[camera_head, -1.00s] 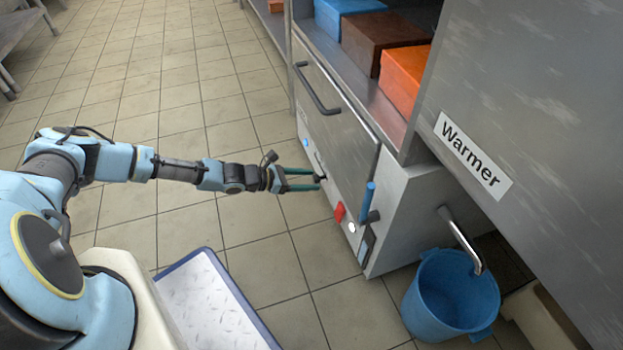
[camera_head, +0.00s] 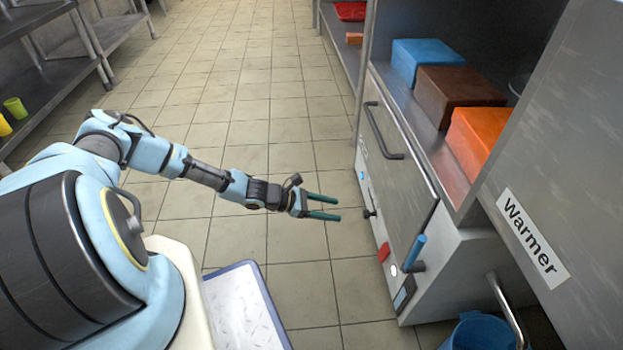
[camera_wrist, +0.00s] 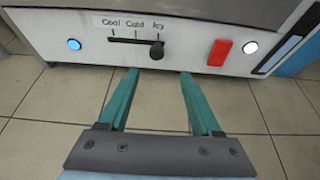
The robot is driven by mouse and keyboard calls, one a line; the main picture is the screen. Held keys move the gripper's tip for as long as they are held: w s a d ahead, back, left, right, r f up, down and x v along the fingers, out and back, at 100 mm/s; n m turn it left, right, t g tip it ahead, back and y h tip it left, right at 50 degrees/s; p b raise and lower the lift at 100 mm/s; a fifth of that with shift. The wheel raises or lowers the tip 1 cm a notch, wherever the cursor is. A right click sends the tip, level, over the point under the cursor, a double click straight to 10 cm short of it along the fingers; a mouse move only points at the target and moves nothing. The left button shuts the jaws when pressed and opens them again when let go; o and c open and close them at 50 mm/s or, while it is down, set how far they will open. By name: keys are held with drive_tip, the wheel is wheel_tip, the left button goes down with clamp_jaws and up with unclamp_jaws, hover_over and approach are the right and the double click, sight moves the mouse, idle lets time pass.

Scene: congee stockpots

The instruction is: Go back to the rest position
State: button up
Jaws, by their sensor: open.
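My gripper (camera_head: 326,207) is open and empty, with its two green fingers apart over the tiled floor. It is clear of the steel cabinet (camera_head: 400,190) to its right. In the wrist view my gripper (camera_wrist: 158,75) points at the cabinet's lower control panel (camera_wrist: 185,55). The panel has a slider knob (camera_wrist: 157,50) under the labels Cool, Cold and Icy, with the knob near Icy. A lit blue button (camera_wrist: 74,44), a red switch (camera_wrist: 219,52) and a white light (camera_wrist: 250,47) are also on it.
The part labelled Warmer (camera_head: 532,237) and a blue bucket (camera_head: 478,333) are at the right. A shelf with cups (camera_head: 15,107) stands at the left. The floor (camera_head: 240,80) between is clear.

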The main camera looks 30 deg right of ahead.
drive_tip(key=w+a+r+m+t+y+p, duration=0.1)
drive_tip(key=w+a+r+m+y, duration=0.4)
drive_tip(key=a+r, duration=0.55)
drive_tip(key=w+a+r+m+t+y+p, duration=0.15)
drive_tip(key=a+r+m+y, duration=0.35)
drive_tip(key=a+r, duration=0.55)
drive_tip(key=s+a+r+m+t+y, duration=0.1)
drive_tip(key=s+a+r+m+t, duration=0.15)
drive_tip(key=a+r, duration=0.7)
drive_tip(key=s+a+r+m+t+y, duration=0.1)
drive_tip(key=a+r+m, duration=0.2)
drive_tip(key=a+r, duration=0.6)
wheel_tip(320, 180, up, 38)
drive_tip(key=d+p, duration=0.1)
drive_tip(key=p, duration=3.7)
drive_tip(key=shift+s+r, duration=0.2)
drive_tip(key=shift+r, duration=0.05)
drive_tip(key=shift+n, duration=0.25)
